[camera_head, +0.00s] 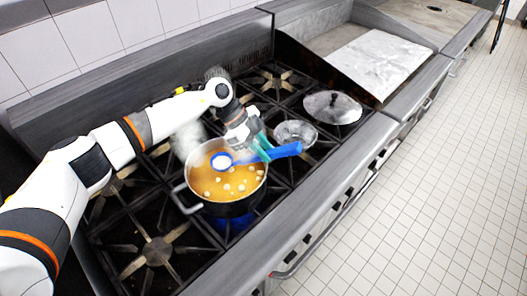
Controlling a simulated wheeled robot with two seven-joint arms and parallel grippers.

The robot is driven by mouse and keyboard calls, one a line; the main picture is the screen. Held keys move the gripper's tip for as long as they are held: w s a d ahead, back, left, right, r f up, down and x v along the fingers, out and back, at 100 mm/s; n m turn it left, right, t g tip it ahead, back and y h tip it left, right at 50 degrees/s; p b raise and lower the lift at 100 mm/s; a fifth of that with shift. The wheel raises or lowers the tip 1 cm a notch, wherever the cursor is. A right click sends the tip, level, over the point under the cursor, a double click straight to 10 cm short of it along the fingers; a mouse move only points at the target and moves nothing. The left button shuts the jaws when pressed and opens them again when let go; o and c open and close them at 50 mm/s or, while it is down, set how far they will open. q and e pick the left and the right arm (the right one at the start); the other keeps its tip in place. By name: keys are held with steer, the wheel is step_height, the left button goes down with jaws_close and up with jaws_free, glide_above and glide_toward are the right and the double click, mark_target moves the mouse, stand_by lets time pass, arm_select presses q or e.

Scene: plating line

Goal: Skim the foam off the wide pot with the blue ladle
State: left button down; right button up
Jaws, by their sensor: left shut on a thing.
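The wide pot (229,207) stands on the stove burner, with blue flame showing under it. It holds amber liquid (212,186) with several pale foam blobs on top. My left gripper (263,148) is above the pot's right rim, shut on the blue ladle (286,151). The ladle's handle points right past the rim. Its bowl is over the liquid near the pot's middle and looks pale inside; I cannot tell whether it touches the surface. My right gripper is not in view.
A glass or metal bowl (295,131) stands on the grates right of the pot. A round lid (332,107) with a dark knob lies farther right. Steam rises at the pot's back left. A flat griddle (380,62) is beyond. Front-left burners (157,251) are empty.

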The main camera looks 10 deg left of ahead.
arm_select(q)
steer(key=shift+r, duration=3.45)
